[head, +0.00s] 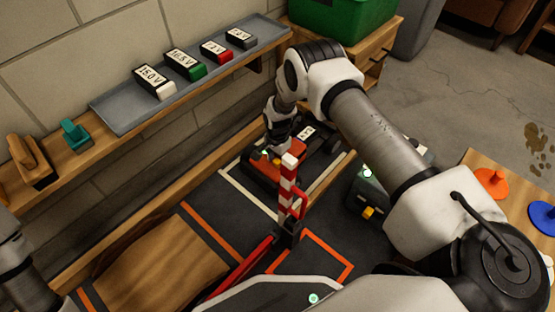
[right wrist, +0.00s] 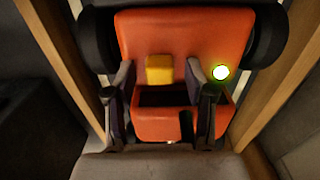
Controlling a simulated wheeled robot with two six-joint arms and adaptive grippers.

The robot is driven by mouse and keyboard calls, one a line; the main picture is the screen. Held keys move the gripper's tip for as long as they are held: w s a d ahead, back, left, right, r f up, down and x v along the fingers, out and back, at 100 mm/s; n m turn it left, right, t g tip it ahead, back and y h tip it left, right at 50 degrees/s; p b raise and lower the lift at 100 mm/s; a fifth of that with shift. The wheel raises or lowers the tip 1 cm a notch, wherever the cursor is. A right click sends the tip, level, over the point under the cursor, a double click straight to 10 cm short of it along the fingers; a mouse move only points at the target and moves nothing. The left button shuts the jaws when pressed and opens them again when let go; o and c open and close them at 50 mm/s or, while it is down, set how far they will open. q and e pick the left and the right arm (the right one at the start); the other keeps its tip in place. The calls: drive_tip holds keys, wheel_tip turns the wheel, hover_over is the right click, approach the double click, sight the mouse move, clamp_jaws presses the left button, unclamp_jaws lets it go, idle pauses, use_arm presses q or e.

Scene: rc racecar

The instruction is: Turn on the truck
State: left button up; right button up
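The orange truck (head: 259,168) stands on the dark mat by the wall, with black wheels. In the right wrist view its orange body (right wrist: 195,35) fills the middle, with a yellow switch (right wrist: 159,70) above a dark slot. A bright white-green round spot (right wrist: 221,72) shows to the right of the switch. My right gripper (right wrist: 160,82) is open, its fingers apart on either side of the switch; I cannot tell whether they touch the truck. It also shows in the head view (head: 279,130) over the truck. Of my left arm, only a link shows at the lower left edge.
A dark green vehicle (head: 366,196) with a yellow part stands to the right. A red-and-white striped post (head: 288,182) rises close in front of the truck. A grey tray (head: 120,113) with several battery blocks lies on the wall shelf. A wooden ramp (head: 150,265) is at lower left.

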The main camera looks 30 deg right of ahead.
sight(278, 161)
drive_tip(key=shift+r, duration=0.1)
wheel_tip(278, 161, up, 12)
idle(0.6)
